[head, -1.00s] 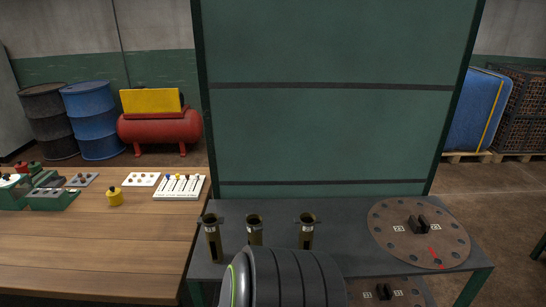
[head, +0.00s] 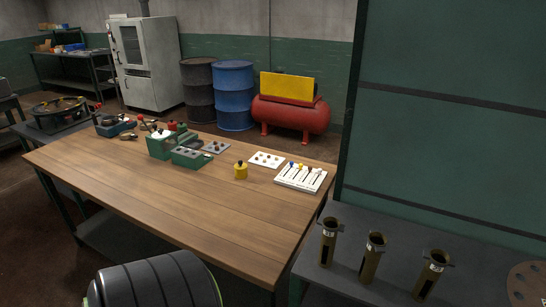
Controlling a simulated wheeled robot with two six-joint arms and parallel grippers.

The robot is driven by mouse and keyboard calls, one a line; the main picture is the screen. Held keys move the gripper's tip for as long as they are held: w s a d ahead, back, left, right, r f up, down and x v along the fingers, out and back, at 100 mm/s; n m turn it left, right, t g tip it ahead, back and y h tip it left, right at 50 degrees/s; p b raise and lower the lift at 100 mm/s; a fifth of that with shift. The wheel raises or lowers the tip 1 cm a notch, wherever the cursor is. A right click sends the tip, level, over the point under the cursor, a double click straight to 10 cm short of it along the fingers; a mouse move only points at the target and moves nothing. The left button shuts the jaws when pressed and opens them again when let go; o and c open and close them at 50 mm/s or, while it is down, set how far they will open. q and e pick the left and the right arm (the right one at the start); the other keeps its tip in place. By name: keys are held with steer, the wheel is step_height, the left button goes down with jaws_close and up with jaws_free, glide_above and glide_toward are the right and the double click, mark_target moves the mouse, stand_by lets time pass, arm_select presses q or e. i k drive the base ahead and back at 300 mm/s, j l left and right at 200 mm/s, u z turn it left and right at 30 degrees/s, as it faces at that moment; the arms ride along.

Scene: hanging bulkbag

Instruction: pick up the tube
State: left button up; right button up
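Three upright olive-brown tubes with open tops and side lugs stand in a row on the grey table (head: 308,265) at the lower right of the head view: a left one (head: 328,245), a middle one (head: 371,260) and a right one (head: 430,277). Each has a dark slot in its side. I cannot tell which of them is the task's tube. Neither of my grippers is in view, and nothing touches the tubes.
A wooden workbench (head: 190,210) with a yellow weight (head: 240,171), white trays and green devices fills the middle. A tall green panel (head: 450,130) rises behind the tubes. A brown disc (head: 528,285) is cut off at right. Blue drum (head: 234,95) and red tank (head: 290,117) stand behind.

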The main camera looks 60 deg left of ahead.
mark_target(331, 225)
steer(key=u, duration=1.35)
